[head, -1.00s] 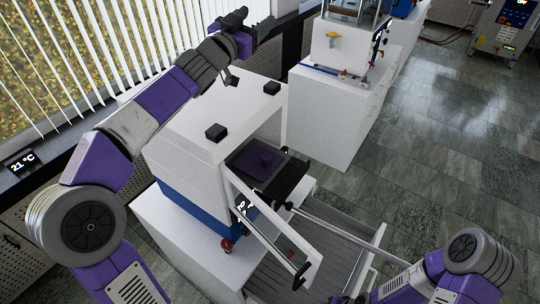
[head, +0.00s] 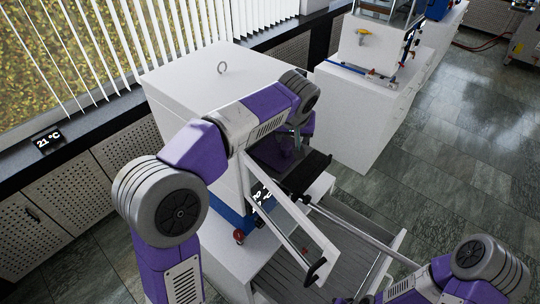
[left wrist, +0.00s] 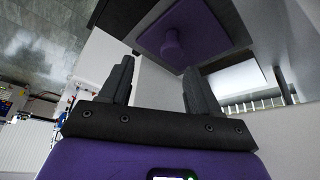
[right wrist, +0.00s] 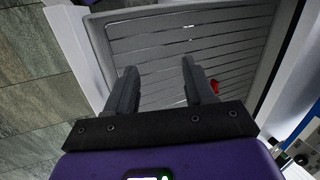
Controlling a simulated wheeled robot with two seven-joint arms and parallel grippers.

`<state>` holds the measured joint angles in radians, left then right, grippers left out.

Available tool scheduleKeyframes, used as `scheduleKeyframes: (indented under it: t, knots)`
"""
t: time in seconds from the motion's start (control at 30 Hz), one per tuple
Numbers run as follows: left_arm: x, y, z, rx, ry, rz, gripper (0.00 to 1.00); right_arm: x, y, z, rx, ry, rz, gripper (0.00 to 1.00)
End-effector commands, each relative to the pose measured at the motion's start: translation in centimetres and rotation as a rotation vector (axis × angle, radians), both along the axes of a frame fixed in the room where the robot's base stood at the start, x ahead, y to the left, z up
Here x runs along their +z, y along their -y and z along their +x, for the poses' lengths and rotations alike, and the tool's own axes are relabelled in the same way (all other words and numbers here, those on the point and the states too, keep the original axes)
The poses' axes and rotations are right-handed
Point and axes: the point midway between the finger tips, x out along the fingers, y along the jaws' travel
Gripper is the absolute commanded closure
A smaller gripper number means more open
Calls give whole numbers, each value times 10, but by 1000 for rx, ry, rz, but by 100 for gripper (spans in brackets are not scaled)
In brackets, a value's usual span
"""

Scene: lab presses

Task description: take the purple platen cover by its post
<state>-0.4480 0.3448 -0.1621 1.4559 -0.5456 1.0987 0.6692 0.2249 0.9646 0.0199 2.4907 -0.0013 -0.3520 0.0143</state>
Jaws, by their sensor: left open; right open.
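The purple platen cover (left wrist: 195,28) lies on a dark plate at the press mouth. Its round post (left wrist: 172,45) stands up from the middle, seen in the left wrist view. In the head view the dark purple cover (head: 272,152) shows only partly beneath my left arm. My left gripper (left wrist: 158,68) is open and empty; the post appears beyond its fingertips, between their lines, with no contact visible. My right gripper (right wrist: 158,66) is open and empty above a grey slatted surface.
The white press housing (head: 195,90) stands left of the cover. Its open framed door (head: 290,225) juts out in front. The slatted grey tray (right wrist: 150,40) lies below my right gripper. Another white bench (head: 355,115) stands at the back; bare floor is on the right.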

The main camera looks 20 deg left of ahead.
Motion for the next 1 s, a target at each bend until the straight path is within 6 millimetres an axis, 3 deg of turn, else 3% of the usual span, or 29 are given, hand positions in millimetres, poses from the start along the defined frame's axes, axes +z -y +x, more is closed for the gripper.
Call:
scheduleKeyframes:
  t: [0.17,0.7,1.0]
  knots:
    - [-1,-3,-12,29,-41,-8,38,-6,0,0,0,0,0,46]
    - [-62,-9,13,32,-45,-7,38,-13,0,0,0,0,0,46]
    - [-65,-10,15,31,-41,-8,40,-13,0,0,0,0,0,46]
